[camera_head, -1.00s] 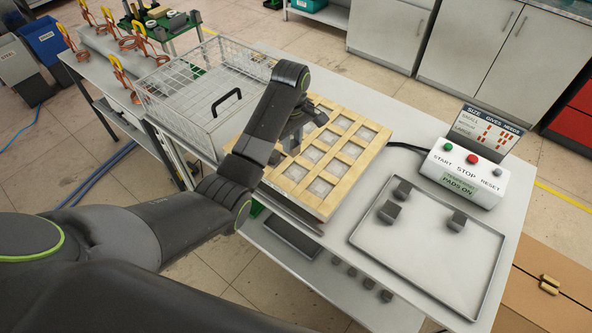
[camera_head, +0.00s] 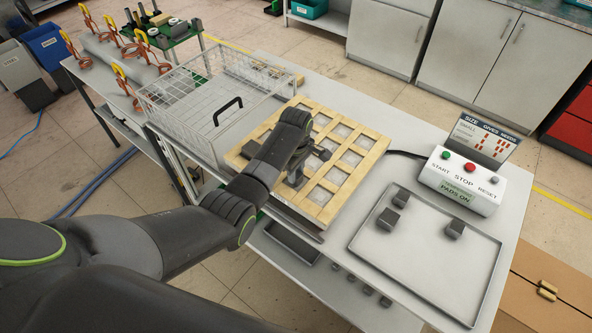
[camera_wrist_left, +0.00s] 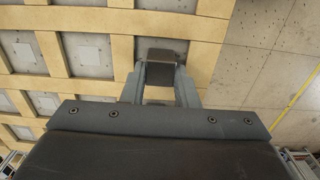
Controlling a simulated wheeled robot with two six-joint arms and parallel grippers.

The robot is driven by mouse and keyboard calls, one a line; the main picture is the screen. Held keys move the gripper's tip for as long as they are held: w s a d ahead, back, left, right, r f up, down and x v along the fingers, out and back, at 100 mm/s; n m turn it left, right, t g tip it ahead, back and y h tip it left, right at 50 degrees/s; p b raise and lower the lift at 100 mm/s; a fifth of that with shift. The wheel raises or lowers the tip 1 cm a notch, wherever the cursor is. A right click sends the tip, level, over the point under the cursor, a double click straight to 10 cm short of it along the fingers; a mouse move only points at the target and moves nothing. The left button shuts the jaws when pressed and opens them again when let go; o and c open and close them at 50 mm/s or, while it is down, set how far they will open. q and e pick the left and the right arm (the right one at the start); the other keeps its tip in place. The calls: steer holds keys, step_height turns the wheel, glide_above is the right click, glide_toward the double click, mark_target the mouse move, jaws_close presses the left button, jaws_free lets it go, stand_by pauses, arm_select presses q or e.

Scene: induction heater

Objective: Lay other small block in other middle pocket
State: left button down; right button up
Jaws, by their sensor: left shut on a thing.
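My left gripper (camera_head: 294,180) is over the front part of the wooden pocket board (camera_head: 335,208). In the left wrist view, the left gripper (camera_wrist_left: 160,85) is shut on a small dark block (camera_wrist_left: 160,72), with a finger on each side. The block is over or in a pocket beside a wooden bar; I cannot tell whether it touches the bottom. The board has rows of square pockets with pale pads. A dark block (camera_head: 250,148) shows at the board's left end, partly behind my arm. My right gripper is not in view.
A grey tray (camera_head: 425,280) with small dark blocks lies at the right. A control box (camera_head: 462,180) with buttons and a sign stands behind it. A wire cage (camera_head: 190,90) and a handled panel (camera_head: 225,115) stand left of the board. Some tabletop behind the board is clear.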

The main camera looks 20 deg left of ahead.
arm_select(q)
steer(key=shift+f, duration=0.1)
steer(key=c, duration=1.1)
jaws_free()
step_height(320, 180, up, 12)
steer(key=shift+r+b, duration=0.1)
steer(key=shift+b, duration=0.5)
